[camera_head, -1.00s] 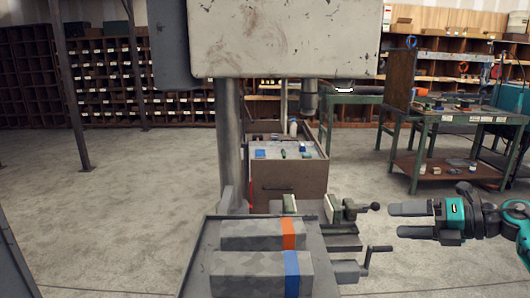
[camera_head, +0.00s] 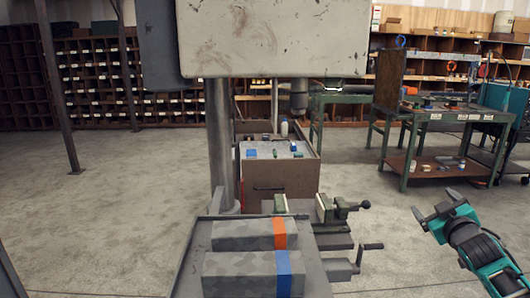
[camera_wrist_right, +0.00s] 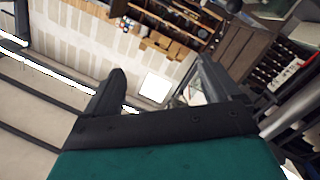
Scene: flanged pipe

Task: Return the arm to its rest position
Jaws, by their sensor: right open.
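My right gripper (camera_head: 435,205) is at the right side of the head view, tilted with its fingers pointing up and to the left. Its two dark fingers are spread apart with nothing between them. It is right of the drill press table and vise, apart from both, over open floor. In the right wrist view the two fingers (camera_wrist_right: 160,95) show spread and empty, against a tilted view of the wall, shelves and ceiling. My left gripper is not in the head view.
The drill press table (camera_head: 190,255) holds a block with an orange band (camera_head: 240,236) and one with a blue band (camera_head: 235,272). A vise (camera_head: 325,210) with a crank is beside them. A green workbench (camera_head: 440,120) stands behind. Floor around the right gripper is clear.

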